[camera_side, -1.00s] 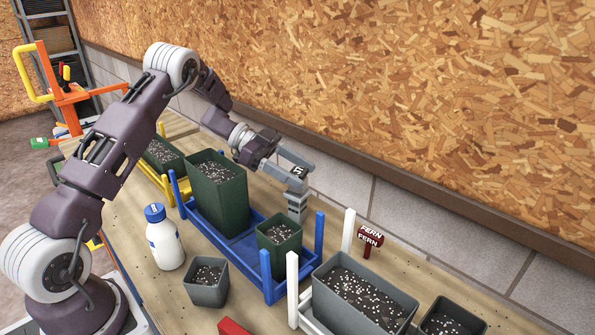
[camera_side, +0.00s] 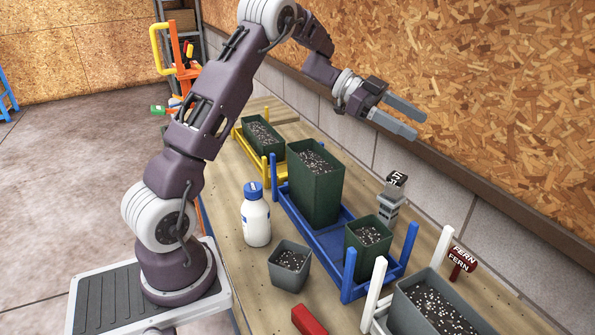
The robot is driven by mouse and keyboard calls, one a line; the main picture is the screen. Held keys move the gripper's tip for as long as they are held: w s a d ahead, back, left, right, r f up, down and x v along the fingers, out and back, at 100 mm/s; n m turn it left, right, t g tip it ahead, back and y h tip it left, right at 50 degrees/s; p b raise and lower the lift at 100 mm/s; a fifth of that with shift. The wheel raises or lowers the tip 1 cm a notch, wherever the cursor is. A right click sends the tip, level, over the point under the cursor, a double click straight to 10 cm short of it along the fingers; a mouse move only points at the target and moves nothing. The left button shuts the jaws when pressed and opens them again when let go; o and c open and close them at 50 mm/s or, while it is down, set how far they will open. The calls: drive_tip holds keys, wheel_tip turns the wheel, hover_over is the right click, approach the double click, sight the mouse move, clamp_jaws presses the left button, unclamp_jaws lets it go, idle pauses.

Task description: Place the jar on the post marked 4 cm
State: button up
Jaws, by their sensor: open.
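My gripper (camera_side: 420,125) is open and empty, raised in front of the wall board, above and to the right of a grey stepped stack (camera_side: 389,208). A small dark block with white marks (camera_side: 397,179) sits on top of that stack, apart from my fingers; I cannot read its marks for certain. A white bottle with a blue cap (camera_side: 256,220) stands upright on the bench at the left of the blue rack; it is the only jar-like thing I see. I make out no post with a readable 4 cm mark.
A blue rack (camera_side: 308,232) holds a tall green pot (camera_side: 316,190) and a small green pot (camera_side: 366,262). A grey pot (camera_side: 289,270), a red block (camera_side: 309,320), a yellow rack (camera_side: 250,153), a grey planter (camera_side: 432,312) and a red FERN sign (camera_side: 460,262) stand around it.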

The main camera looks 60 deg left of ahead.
drive_tip(key=w+r+n+t+y, duration=0.3)
drive_tip(key=r+n+t+y, duration=0.4)
drive_tip(key=r, duration=0.8)
drive_tip(key=s+a+r+n+t+y, duration=0.2)
drive_tip(key=s+r+y, duration=0.2)
drive_tip(key=s+d+f+n+g, duration=0.1)
drive_tip(key=s+d+f+g, duration=0.2)
drive_tip(key=s+f, duration=0.3)
drive_tip(key=s+d+f+n+g, duration=0.1)
drive_tip(key=s+d+f+g, duration=0.3)
drive_tip(key=s, duration=1.3)
drive_tip(key=s+d+f+n+g, duration=0.2)
drive_tip(key=s+d+f+g, duration=0.2)
drive_tip(key=s+f, duration=0.4)
drive_tip(key=s, duration=0.3)
drive_tip(key=shift+s+f, duration=0.15)
drive_tip(key=shift+s, duration=0.25)
